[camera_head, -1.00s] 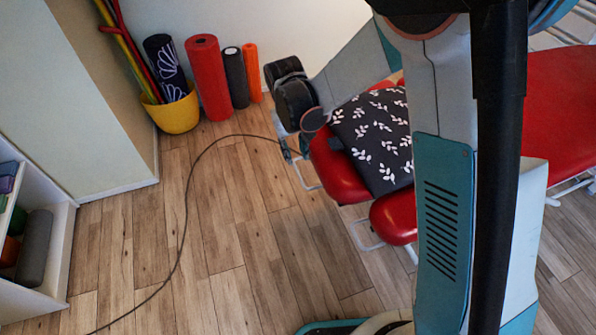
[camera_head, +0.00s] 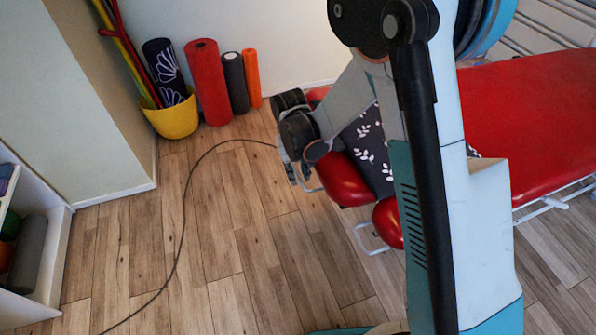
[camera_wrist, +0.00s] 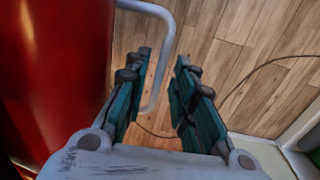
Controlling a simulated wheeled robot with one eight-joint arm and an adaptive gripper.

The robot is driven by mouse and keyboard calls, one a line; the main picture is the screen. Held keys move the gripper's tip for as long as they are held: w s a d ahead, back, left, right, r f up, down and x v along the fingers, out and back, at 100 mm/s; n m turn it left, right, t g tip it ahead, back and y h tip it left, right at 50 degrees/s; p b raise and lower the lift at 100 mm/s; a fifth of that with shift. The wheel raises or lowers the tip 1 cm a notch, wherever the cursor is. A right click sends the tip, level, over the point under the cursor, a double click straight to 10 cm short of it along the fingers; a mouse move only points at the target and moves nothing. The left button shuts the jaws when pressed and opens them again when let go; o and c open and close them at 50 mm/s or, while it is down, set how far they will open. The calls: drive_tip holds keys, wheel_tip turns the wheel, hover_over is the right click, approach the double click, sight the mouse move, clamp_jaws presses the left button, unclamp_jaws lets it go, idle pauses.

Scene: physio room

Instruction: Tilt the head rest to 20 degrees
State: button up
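The red padded head rest (camera_head: 345,182) is at the near end of the treatment table in the head view, partly hidden by my arm. Red padding (camera_wrist: 50,70) fills the left of the wrist view. A bent grey metal tube (camera_wrist: 164,50) comes down beside it and reaches between my fingers, nearer the left finger. My gripper (camera_wrist: 162,62) is open, with a wide gap between its fingers. In the head view my gripper (camera_head: 300,174) is small and dark, at the left edge of the head rest. I cannot tell whether it touches the tube.
A dark leaf-patterned cushion (camera_head: 368,145) lies on the table, whose long red top (camera_head: 530,120) extends right. A cable (camera_head: 184,215) crosses the wooden floor. A yellow bucket (camera_head: 172,120) and upright rolls (camera_head: 208,82) stand by the wall. A white shelf (camera_head: 52,255) is at left.

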clamp_jaws()
drive_tip(key=d+r+y+p, duration=0.1)
drive_tip(key=d+r+p, duration=0.2)
drive_tip(key=r+p, duration=0.4)
wheel_tip(320, 180, up, 6)
drive_tip(key=shift+w+d+f, duration=0.15)
drive_tip(key=shift+w, duration=0.3)
drive_tip(key=shift+o, duration=1.9)
unclamp_jaws()
drive_tip(key=shift+d, duration=0.2)
drive_tip(key=shift+a, duration=0.1)
